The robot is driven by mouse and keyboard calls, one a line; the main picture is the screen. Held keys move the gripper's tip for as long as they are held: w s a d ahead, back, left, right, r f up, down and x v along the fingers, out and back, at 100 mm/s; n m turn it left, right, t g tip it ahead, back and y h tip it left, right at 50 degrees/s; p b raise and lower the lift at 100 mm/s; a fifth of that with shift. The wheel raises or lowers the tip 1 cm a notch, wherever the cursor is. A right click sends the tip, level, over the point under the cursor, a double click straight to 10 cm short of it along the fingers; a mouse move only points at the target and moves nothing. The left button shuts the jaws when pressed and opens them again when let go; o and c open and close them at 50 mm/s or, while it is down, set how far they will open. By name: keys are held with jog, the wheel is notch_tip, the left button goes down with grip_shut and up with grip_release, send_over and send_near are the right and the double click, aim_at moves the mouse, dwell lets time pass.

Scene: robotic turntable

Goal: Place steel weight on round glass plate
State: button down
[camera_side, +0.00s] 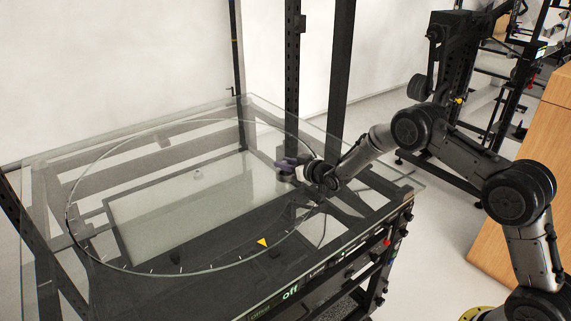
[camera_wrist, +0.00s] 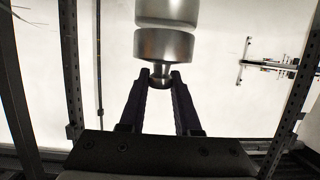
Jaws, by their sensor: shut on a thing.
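The steel weight (camera_wrist: 163,48) is a shiny metal cylinder with a narrow neck and knob, seen in the wrist view. My gripper (camera_wrist: 160,76) is shut on its knob end, one dark finger on each side. A matching metal shape beyond the weight looks like its reflection in the glass; a thin pale gap parts them. In the side view my gripper (camera_side: 284,164) is over the right part of the round glass plate (camera_side: 170,205), close above it. The weight is small and dark there, and I cannot tell whether it touches the plate.
The round plate lies on a rectangular glass top (camera_side: 50,172) over a dark frame. A yellow triangle marker (camera_side: 263,242) is near the plate's front rim. Dark uprights (camera_side: 292,70) stand behind. The plate's left and middle are clear.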

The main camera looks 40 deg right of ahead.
jog(key=shift+r, duration=0.15)
jog(key=c, duration=0.6)
grip_release()
jog(key=shift+f, duration=0.35)
jog(key=shift+r, duration=0.15)
